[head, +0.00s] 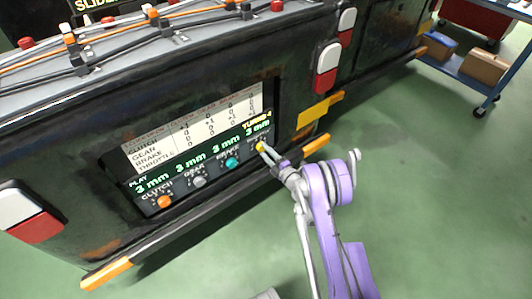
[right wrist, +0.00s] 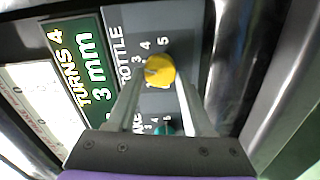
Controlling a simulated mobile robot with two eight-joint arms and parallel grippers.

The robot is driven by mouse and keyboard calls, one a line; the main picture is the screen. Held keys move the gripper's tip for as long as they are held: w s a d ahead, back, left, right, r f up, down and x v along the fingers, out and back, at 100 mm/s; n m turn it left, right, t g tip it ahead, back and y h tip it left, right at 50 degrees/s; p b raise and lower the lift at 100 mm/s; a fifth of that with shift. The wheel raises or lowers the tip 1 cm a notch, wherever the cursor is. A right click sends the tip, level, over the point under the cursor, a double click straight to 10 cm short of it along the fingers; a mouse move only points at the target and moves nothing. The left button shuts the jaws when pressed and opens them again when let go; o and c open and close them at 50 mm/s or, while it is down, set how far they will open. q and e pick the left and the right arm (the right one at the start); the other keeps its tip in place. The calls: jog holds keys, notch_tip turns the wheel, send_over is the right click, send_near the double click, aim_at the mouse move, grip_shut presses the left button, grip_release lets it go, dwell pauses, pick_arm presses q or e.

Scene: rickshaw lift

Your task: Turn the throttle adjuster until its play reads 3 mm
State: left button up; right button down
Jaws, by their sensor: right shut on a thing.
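The throttle adjuster is a round yellow knob (head: 260,147) at the right end of the knob row on a dark panel. In the right wrist view the yellow knob (right wrist: 160,70) sits beside a printed number scale, under the label ending "OTTLE". My right gripper (head: 265,151) reaches in from the lower right and is shut on the knob, one finger on each side. The throttle readout (right wrist: 90,72) shows "3 mm", with "TURNS 4" beside it. The other play readouts (head: 190,167) also show 3 mm. My left gripper is not in view.
The orange clutch knob (head: 165,202), grey gear knob (head: 199,182) and teal brake knob (head: 232,163) line the panel's lower edge. A white chart (head: 195,128) is above the readouts. An orange-ended rail runs below. Green floor (head: 430,190) is clear; a blue cart (head: 470,75) stands at upper right.

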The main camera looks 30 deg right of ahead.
dwell(0.4)
jog(key=shift+c, duration=1.5)
grip_release()
jog(key=shift+w, duration=0.1)
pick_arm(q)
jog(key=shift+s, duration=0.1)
